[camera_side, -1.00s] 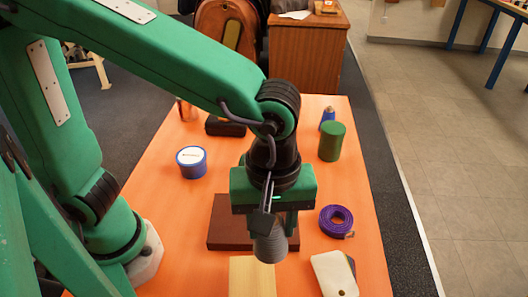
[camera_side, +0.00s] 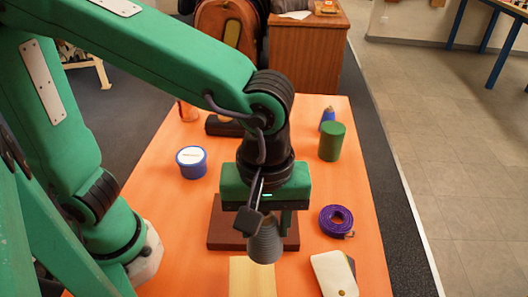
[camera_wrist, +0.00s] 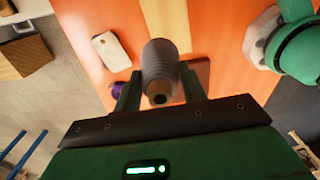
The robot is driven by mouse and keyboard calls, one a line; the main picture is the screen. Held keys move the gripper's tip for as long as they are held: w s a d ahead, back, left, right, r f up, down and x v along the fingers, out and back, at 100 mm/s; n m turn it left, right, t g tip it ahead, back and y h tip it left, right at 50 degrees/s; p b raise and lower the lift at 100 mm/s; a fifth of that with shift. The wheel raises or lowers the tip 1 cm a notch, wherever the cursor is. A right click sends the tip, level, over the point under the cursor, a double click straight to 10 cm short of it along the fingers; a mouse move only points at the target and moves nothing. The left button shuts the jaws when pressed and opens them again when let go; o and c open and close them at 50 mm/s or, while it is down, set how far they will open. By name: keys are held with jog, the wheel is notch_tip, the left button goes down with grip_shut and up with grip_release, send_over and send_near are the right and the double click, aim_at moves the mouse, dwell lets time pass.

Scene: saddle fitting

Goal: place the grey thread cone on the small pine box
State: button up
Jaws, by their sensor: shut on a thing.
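The grey thread cone (camera_side: 264,243) is a ribbed grey cone, held between the fingers of my gripper (camera_side: 268,220). In the wrist view the cone (camera_wrist: 160,60) sits between the two green fingers of the gripper (camera_wrist: 161,85), its small dark-holed end toward the camera. The small pine box (camera_side: 252,279) is a pale wooden block at the front of the table, cut off by the picture's bottom edge. The cone is just behind and above it in the side view. The pine box also shows beyond the cone in the wrist view (camera_wrist: 166,22). I see no contact between them.
A dark brown block (camera_side: 222,232) lies behind the cone. A purple tape roll (camera_side: 336,221) and a white pouch (camera_side: 334,273) are to the right. A blue tin with a white top (camera_side: 191,162) and a green cylinder (camera_side: 332,141) stand farther back on the orange table (camera_side: 160,225).

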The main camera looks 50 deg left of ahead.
aim_at(251, 260)
jog(key=shift+m, duration=0.7)
jog(key=shift+s+f, duration=0.5)
jog(key=shift+f, duration=0.35)
jog(key=shift+s+f, duration=0.5)
jog(key=shift+f, duration=0.4)
jog(key=shift+s+f, duration=0.5)
jog(key=shift+f, duration=0.35)
jog(key=shift+f, duration=0.1)
jog(key=shift+f, duration=1.9)
jog(key=shift+f, duration=0.15)
jog(key=o, duration=1.1)
notch_tip(251, 260, up, 12)
jog(key=shift+r, duration=0.2)
